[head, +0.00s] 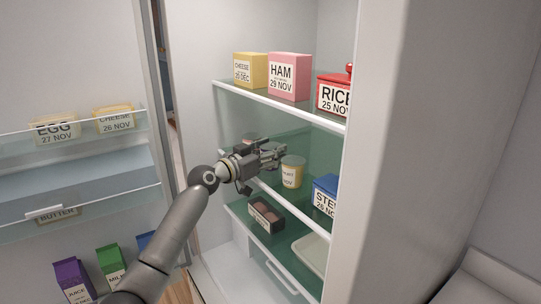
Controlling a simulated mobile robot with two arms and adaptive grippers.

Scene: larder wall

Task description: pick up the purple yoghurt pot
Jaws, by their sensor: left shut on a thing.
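My left gripper (275,154) reaches in from the left over the fridge's middle glass shelf. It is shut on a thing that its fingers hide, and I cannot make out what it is. A cream yoghurt pot (292,173) with a white label stands right beside the fingertips, at their lower right. Whether they touch it I cannot tell. Another pot with a brownish top (250,140) shows partly behind the gripper. No purple yoghurt pot can be made out in this view. My right gripper is not in view.
The top shelf (282,105) holds a cheese box (250,70), a ham box (289,76) and a red rice container (335,93). A blue box (326,194), a dark tray (266,214) and a pale tray (311,253) are lower. The fridge wall (400,160) stands close at right.

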